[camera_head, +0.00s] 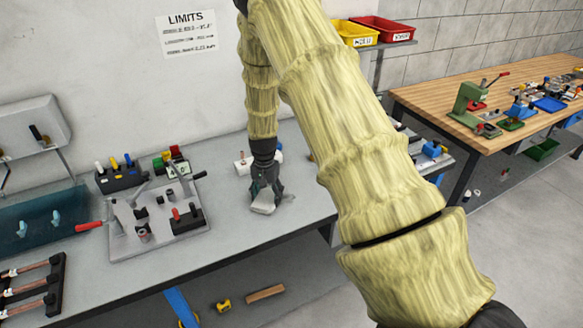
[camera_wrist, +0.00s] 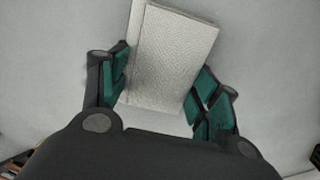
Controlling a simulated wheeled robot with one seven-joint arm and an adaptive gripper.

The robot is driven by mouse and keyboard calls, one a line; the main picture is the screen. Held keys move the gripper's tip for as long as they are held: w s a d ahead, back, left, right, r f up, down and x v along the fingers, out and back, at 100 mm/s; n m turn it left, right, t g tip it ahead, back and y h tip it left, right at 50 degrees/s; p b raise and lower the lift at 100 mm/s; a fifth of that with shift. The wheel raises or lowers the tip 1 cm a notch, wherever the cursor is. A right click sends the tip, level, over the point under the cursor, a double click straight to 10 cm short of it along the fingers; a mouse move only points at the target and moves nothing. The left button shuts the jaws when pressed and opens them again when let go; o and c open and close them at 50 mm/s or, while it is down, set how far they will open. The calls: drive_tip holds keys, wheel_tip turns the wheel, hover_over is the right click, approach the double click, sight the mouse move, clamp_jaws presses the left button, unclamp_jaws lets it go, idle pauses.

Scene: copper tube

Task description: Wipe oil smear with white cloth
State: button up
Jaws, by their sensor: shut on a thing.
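A folded white cloth (camera_wrist: 170,58) with a textured surface sits between the two green-padded fingers of my gripper (camera_wrist: 165,95) in the wrist view. My gripper is shut on it. In the head view my gripper (camera_head: 264,200) points down at the grey bench (camera_head: 300,208), and the cloth (camera_head: 264,208) shows below its fingertips, at or just above the bench top. I cannot tell whether the cloth touches the bench. No oil smear can be made out in either view.
A metal fixture plate (camera_head: 160,225) with a red-handled lever stands left of my gripper. A white cylindrical part (camera_head: 242,163) is close behind it. A rack of copper tubes (camera_head: 32,285) lies at the far left. A wooden-topped table (camera_head: 450,95) stands at the right.

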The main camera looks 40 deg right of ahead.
sight(294, 191)
drive_tip(key=shift+w+a, duration=0.1)
drive_tip(key=shift+a, duration=0.35)
drive_tip(key=shift+a+f, duration=0.15)
drive_tip(key=shift+a, duration=0.2)
drive_tip(key=shift+w+d, duration=0.1)
drive_tip(key=shift+d, duration=0.45)
drive_tip(key=shift+s+d, duration=0.4)
drive_tip(key=shift+d, duration=1.15)
drive_tip(key=shift+s+d, duration=0.25)
drive_tip(key=shift+d, duration=0.45)
drive_tip(key=shift+s+d, duration=0.25)
drive_tip(key=shift+d, duration=0.85)
drive_tip(key=shift+s+d, duration=0.25)
drive_tip(key=shift+d, duration=0.85)
drive_tip(key=shift+s+d, duration=0.2)
drive_tip(key=shift+d, duration=0.6)
wheel_tip(294, 191, up, 3)
drive_tip(key=shift+d+f+p, duration=0.1)
drive_tip(key=shift+f+p, duration=0.05)
drive_tip(key=shift+p, duration=0.45)
wheel_tip(294, 191, up, 2)
drive_tip(key=shift+r+p, duration=0.1)
drive_tip(key=shift+p, duration=0.55)
wheel_tip(294, 191, up, 4)
drive_tip(key=shift+f+p, duration=0.2)
drive_tip(key=shift+p, duration=0.85)
